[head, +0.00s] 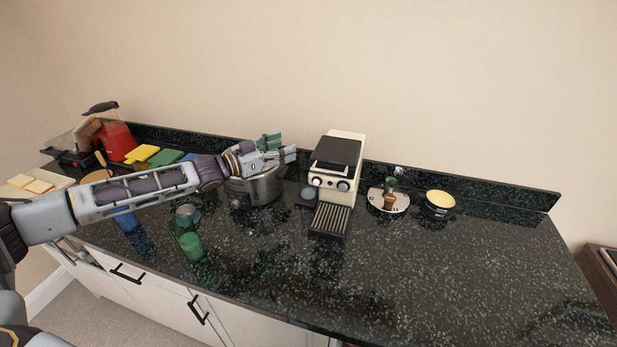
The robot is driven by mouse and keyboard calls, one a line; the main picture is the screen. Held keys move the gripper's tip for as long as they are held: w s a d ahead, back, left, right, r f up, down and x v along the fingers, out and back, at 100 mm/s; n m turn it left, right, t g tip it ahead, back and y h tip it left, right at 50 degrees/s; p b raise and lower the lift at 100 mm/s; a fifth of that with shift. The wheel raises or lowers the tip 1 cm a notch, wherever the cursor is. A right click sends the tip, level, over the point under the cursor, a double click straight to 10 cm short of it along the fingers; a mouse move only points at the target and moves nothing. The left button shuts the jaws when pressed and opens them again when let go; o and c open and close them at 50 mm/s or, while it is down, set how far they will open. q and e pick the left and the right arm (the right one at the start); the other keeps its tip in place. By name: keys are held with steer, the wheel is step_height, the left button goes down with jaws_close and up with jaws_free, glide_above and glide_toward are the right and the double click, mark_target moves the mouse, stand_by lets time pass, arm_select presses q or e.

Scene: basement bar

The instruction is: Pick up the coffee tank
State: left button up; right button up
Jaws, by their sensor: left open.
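A cream and black coffee machine (336,162) stands upright on the dark counter, with two round knobs on its front and a ribbed drip tray (331,219) before it. I cannot make out a separate coffee tank on it. My left arm reaches across from the left, and my left gripper (290,156) is open just left of the machine, above a grey metal pot (262,187). It looks apart from the machine, though the depth is hard to judge. The gripper partly hides a green object (270,139) behind it. My right gripper is out of view.
A white round plate (397,203) with small items and a black bowl (439,203) stand right of the machine. A red blender (115,140) is at the far left. The counter's right front is clear.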

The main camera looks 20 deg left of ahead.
arm_select(q)
steer(key=shift+n, duration=0.3)
glide_toward(301, 162)
steer(key=x, duration=0.3)
steer(key=shift+x, duration=1)
steer(key=shift+w+f, duration=0.1)
steer(key=shift+w, duration=0.1)
